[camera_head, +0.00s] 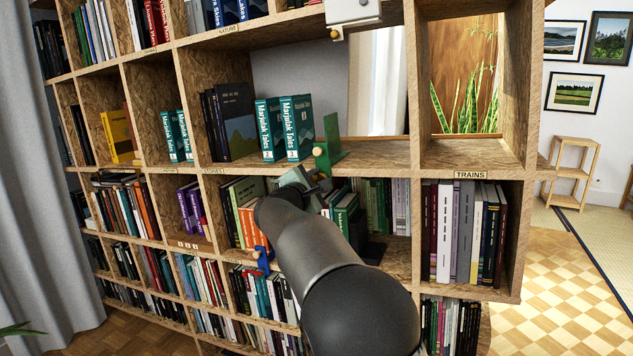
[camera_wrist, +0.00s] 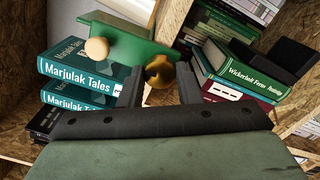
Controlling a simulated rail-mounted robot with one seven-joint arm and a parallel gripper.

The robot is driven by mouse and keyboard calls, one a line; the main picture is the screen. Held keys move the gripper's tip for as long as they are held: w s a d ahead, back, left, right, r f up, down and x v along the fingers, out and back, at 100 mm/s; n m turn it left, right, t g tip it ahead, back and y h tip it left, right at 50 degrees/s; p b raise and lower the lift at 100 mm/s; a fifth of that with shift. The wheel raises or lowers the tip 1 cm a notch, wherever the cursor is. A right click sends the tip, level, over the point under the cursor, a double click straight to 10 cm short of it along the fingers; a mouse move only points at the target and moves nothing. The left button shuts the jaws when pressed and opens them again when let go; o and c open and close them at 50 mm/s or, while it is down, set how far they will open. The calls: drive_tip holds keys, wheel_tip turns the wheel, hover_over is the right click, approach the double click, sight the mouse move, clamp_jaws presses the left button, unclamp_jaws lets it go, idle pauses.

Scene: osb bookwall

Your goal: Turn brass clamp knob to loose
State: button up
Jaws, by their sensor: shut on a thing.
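The brass clamp knob (camera_wrist: 159,70) shows in the wrist view between my two dark fingertips, beside a green bookend (camera_wrist: 130,42). My gripper (camera_wrist: 158,84) is shut on the brass knob. A pale round wooden knob (camera_wrist: 97,48) sticks out of the bookend, left of the brass one. In the head view the green bookend (camera_head: 331,138) stands at the front of the shelf, with the pale knob (camera_head: 317,152) on it. My gripper (camera_head: 316,182) is at the shelf edge just below, and it hides the brass knob there. I cannot make out the clamp's setting.
Teal Marjulak Tales books (camera_head: 284,128) stand left of the bookend. Books crowd the compartment below, including a green one (camera_wrist: 245,72) close right of my fingers. A blue object (camera_head: 263,258) hangs at a lower shelf edge. The shelf right of the bookend (camera_head: 380,153) is clear.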

drive_tip(key=o, duration=1)
drive_tip(key=shift+c, duration=0.2)
drive_tip(key=b+v, duration=0.1)
drive_tip(key=v, duration=1.6)
drive_tip(key=shift+s, duration=0.2)
drive_tip(key=s+d+f+m+g+h+p, duration=0.1)
drive_tip(key=s+d+f+m+g+p, duration=0.15)
drive_tip(key=d, duration=0.55)
drive_tip(key=s+d+f+m+g+p, duration=0.1)
drive_tip(key=s+d+m+g+p, duration=0.25)
drive_tip(key=d, duration=0.35)
drive_tip(key=s+d+f+m+g+h+p, duration=0.1)
drive_tip(key=s+d+m+g+p, duration=0.25)
drive_tip(key=d, duration=0.45)
drive_tip(key=s+d+f+m+g+y+p, duration=0.1)
drive_tip(key=s+f+m+g+y+p, duration=0.1)
drive_tip(key=s, duration=0.9)
drive_tip(key=s+d+f+m+g+y+p, duration=0.2)
drive_tip(key=s+m+g+y+p, duration=0.3)
drive_tip(key=s+m, duration=0.4)
drive_tip(key=s+p, duration=0.1)
drive_tip(key=s, duration=0.1)
drive_tip(key=shift+s+d+y, duration=0.35)
drive_tip(key=shift+s+y, duration=0.05)
